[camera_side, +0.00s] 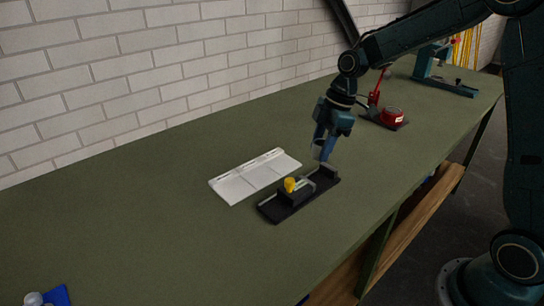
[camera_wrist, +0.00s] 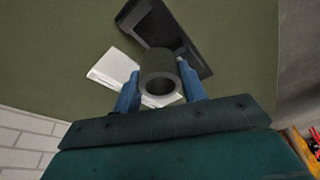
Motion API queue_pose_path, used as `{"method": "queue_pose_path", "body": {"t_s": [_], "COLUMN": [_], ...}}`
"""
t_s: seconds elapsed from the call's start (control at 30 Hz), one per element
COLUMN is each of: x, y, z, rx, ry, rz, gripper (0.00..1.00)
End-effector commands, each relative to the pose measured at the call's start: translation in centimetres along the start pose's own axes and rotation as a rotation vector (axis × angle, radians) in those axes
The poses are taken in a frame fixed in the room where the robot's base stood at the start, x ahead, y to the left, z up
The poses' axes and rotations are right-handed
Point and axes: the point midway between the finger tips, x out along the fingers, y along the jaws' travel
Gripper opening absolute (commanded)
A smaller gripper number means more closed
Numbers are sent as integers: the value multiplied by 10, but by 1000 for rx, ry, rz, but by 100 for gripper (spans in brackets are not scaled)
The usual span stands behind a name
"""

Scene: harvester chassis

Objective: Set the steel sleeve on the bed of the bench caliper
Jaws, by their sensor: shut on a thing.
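In the side view my gripper (camera_side: 322,146) points down, and the sleeve (camera_side: 317,152) shows as a small grey patch at the fingertips. The bench caliper (camera_side: 273,211) is a long black base with a yellow knob and a grey bar. The sleeve is above its far right end, apparently clear of it. The caliper (camera_wrist: 150,18) also shows in the wrist view, partly hidden by the sleeve and a finger.
A pale grey tray (camera_side: 240,188) lies behind and left of the caliper. A red device (camera_side: 392,117) stands farther back to the right, and a teal press (camera_side: 452,88) is at the bench's far end. A blue object (camera_side: 57,295) is at the near left. The left green benchtop is mostly clear.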

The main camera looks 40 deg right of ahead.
Motion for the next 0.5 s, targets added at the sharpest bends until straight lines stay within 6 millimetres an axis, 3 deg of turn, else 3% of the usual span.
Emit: {"method": "queue_pose_path", "body": {"t_s": [0.5], "x": [27], "y": [0], "z": [7], "rx": [0], "ry": [0], "rz": [-2], "gripper": [11]}}
